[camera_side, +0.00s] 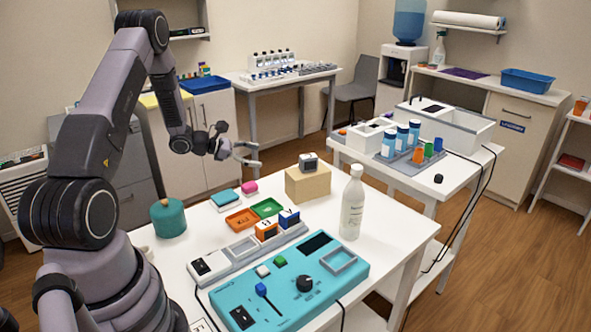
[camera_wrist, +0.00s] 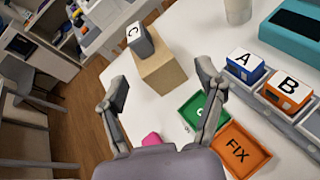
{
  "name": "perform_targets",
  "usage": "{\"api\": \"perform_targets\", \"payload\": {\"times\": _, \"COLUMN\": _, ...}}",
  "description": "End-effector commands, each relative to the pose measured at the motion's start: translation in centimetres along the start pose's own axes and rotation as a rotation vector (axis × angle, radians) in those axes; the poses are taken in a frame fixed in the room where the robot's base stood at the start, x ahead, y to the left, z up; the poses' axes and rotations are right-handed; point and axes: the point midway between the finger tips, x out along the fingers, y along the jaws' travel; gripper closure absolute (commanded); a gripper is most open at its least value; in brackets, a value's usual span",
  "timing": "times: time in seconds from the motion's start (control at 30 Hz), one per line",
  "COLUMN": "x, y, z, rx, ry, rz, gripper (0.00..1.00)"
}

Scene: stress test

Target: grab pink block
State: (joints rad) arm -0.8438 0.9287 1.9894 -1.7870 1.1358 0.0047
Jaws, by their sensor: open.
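The pink block (camera_side: 249,187) is small and lies on the white table near the back edge, between the blue-and-white block and the wooden box. In the wrist view the pink block (camera_wrist: 152,139) shows at the bottom, partly hidden behind my gripper's body. My gripper (camera_side: 253,153) is open and empty, in the air above and behind the pink block. In the wrist view my gripper (camera_wrist: 160,95) has its two fingers spread wide, with white table and the wooden box beyond them.
A wooden box (camera_side: 307,184) carries a grey C cube (camera_side: 308,162). A green tray (camera_side: 267,208) and an orange tray (camera_side: 242,220) lie in front.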

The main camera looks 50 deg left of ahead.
Motion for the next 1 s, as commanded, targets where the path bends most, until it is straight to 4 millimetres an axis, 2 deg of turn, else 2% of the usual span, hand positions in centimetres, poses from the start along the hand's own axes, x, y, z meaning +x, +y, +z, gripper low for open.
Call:
{"api": "perform_targets", "payload": {"times": 0.03, "x": -0.4, "y": 1.0, "z": -3.8, "rx": -0.099, "ry": 0.013, "rz": 0.081, "gripper": 0.3}}
{"api": "perform_targets", "payload": {"times": 0.1, "x": -1.1, "y": 2.2, "z": -8.1, "rx": -0.207, "ry": 0.028, "rz": 0.186, "gripper": 0.3}}
{"api": "perform_targets", "payload": {"times": 0.2, "x": -2.1, "y": 3.0, "z": -12.6, "rx": -0.316, "ry": 0.046, "rz": 0.3, "gripper": 0.3}}
{"api": "perform_targets", "payload": {"times": 0.3, "x": -2.8, "y": 3.2, "z": -15.1, "rx": -0.375, "ry": 0.058, "rz": 0.364, "gripper": 0.3}}
{"api": "perform_targets", "payload": {"times": 0.4, "x": -2.4, "y": 3.4, "z": -16.1, "rx": -0.395, "ry": 0.062, "rz": 0.386, "gripper": 0.3}}
{"api": "perform_targets", "payload": {"times": 0.57, "x": -1.1, "y": 3.9, "z": -16.2, "rx": -0.394, "ry": 0.062, "rz": 0.386, "gripper": 0.3}}
{"api": "perform_targets", "payload": {"times": 0.8, "x": 2.6, "y": 5.3, "z": -16.7, "rx": -0.392, "ry": 0.062, "rz": 0.383, "gripper": 0.3}}
{"api": "perform_targets", "payload": {"times": 1.0, "x": 4.0, "y": 5.9, "z": -16.9, "rx": -0.394, "ry": 0.062, "rz": 0.385, "gripper": 0.3}}
